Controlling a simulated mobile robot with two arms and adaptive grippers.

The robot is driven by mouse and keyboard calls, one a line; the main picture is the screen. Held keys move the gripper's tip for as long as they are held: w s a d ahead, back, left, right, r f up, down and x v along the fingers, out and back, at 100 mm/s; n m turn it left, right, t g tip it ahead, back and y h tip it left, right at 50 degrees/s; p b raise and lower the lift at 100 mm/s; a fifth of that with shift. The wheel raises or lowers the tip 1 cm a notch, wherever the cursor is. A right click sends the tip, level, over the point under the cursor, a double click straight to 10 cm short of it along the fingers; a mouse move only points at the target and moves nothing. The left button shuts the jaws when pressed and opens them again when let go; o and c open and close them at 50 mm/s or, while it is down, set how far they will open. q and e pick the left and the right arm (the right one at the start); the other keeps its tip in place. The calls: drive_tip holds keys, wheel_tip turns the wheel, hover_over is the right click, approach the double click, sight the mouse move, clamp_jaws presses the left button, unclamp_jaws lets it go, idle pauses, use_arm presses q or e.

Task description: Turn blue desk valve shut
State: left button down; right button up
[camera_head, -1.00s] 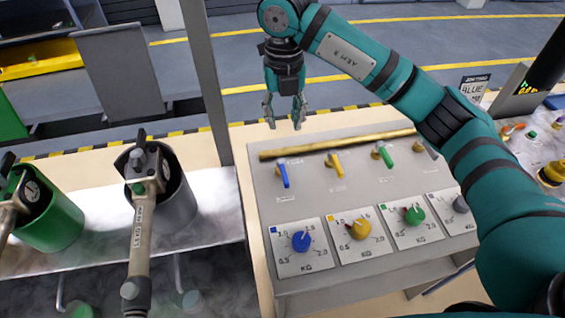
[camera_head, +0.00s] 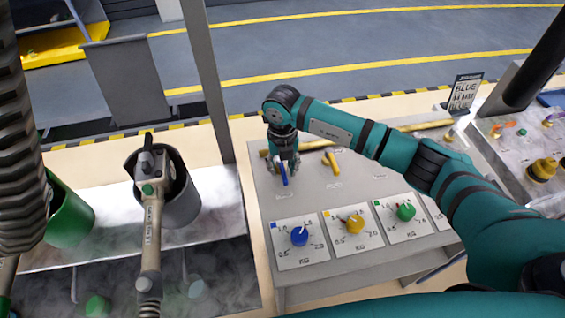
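The blue desk valve (camera_head: 284,178) is a small blue lever at the left end of the grey sloped desk (camera_head: 262,203), pointing roughly toward the front edge. My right gripper (camera_head: 284,171) is down at this lever, with its fingers spread on either side of it. The fingers look open; whether they touch the lever cannot be told. The upper part of the lever is hidden by the gripper. My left gripper is not in view.
A yellow lever (camera_head: 333,163) stands just right of the blue one. A brass pipe (camera_head: 425,126) runs behind the levers, partly hidden by my arm. Blue (camera_head: 299,236), yellow (camera_head: 355,223) and green (camera_head: 406,211) dials sit in front. A grey bucket (camera_head: 182,205) stands left.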

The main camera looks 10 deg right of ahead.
drive_tip(key=shift+f, duration=0.15)
clamp_jaws()
idle(0.5)
